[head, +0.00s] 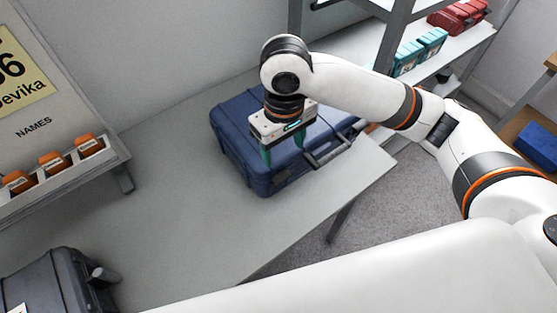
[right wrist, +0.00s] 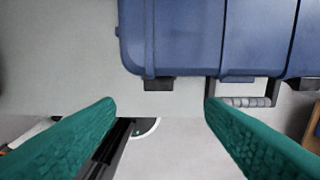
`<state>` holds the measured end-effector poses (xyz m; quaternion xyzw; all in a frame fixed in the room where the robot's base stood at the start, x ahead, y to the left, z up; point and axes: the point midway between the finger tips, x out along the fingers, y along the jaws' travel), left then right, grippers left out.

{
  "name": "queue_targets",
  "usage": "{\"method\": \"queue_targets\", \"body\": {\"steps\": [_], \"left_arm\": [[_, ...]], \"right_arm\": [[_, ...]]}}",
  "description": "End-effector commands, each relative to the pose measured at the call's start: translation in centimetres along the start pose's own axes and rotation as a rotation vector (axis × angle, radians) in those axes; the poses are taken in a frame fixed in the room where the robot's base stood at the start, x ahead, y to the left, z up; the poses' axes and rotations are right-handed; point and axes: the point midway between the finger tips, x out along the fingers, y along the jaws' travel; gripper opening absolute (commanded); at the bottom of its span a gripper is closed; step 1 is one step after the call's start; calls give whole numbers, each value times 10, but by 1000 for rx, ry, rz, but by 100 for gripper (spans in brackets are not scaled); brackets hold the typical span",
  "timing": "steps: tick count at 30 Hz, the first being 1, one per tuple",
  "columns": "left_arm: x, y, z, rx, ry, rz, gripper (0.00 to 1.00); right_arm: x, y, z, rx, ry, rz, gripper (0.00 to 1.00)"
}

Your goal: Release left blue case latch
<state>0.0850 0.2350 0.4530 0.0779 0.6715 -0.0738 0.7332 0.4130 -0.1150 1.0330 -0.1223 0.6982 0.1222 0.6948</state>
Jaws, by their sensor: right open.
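The blue case (head: 237,139) lies shut on the grey table, its handle (head: 327,153) on the side toward me. It also fills the top of the right wrist view (right wrist: 190,40). There, a small dark latch (right wrist: 158,84) sits on its front edge, left of the handle (right wrist: 247,101). My right gripper (head: 283,150) points down at the case's front left part, with green fingers apart. In the wrist view its fingertips (right wrist: 160,104) stand to either side of the latch, with nothing between them; contact cannot be told. My left gripper is out of view.
The grey table (head: 170,190) is clear left of the blue case. A dark grey case (head: 55,280) stands at the lower left. A rack with orange items (head: 52,162) is at the left. Shelves with teal boxes (head: 420,50) and red boxes (head: 458,15) stand at the back right.

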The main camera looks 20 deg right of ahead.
Motion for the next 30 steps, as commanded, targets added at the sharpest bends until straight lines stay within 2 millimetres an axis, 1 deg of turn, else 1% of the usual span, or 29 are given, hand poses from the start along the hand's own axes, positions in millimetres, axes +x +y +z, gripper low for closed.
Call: {"method": "queue_targets", "body": {"steps": [5, 9, 15, 18, 21, 30], "left_arm": [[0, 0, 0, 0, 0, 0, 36], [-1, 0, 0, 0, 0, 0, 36], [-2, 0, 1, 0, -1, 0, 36], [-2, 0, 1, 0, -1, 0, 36], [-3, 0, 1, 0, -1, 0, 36], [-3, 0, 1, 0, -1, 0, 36]], "right_arm": [[32, 0, -1, 1, 5, 0, 64], [61, 0, -1, 1, 5, -1, 64], [94, 0, -1, -1, 2, 0, 64], [104, 0, 0, 0, 1, 0, 64], [109, 0, 0, -1, -1, 0, 64], [111, 0, 0, -2, -2, 0, 64]]}}
